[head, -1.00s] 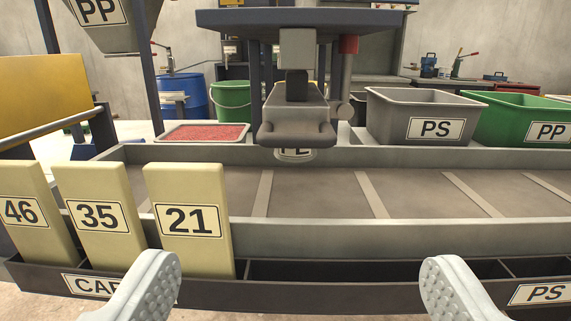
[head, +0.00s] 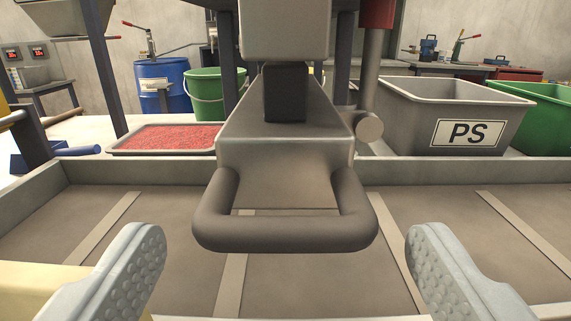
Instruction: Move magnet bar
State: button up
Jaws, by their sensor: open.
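The magnet bar (head: 285,150) is a grey-brown block hanging from a light grey post above the conveyor. A thick dark loop handle (head: 285,232) sticks out of its near end toward me. My gripper (head: 285,270) is open, with one pale studded finger low at the left and the other low at the right. The handle lies between and beyond the fingertips in the picture, and neither finger appears to touch it.
The belt (head: 170,215) with pale cross strips runs below the bar, with a raised grey wall behind it. A red-filled tray (head: 165,138), blue barrel (head: 163,88), green bucket (head: 203,95) and grey PS bin (head: 450,115) stand behind. A pale yellow block (head: 40,285) is at lower left.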

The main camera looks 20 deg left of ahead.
aim_at(286, 177)
jog(key=shift+x, duration=1.65)
jog(key=shift+c, duration=0.4)
jog(key=c, duration=1.1)
jog(key=shift+x, duration=2.2)
jog(key=o, duration=1.2)
jog(key=shift+s, duration=0.15)
jog(key=v, duration=1.7)
jog(key=shift+s, duration=0.1)
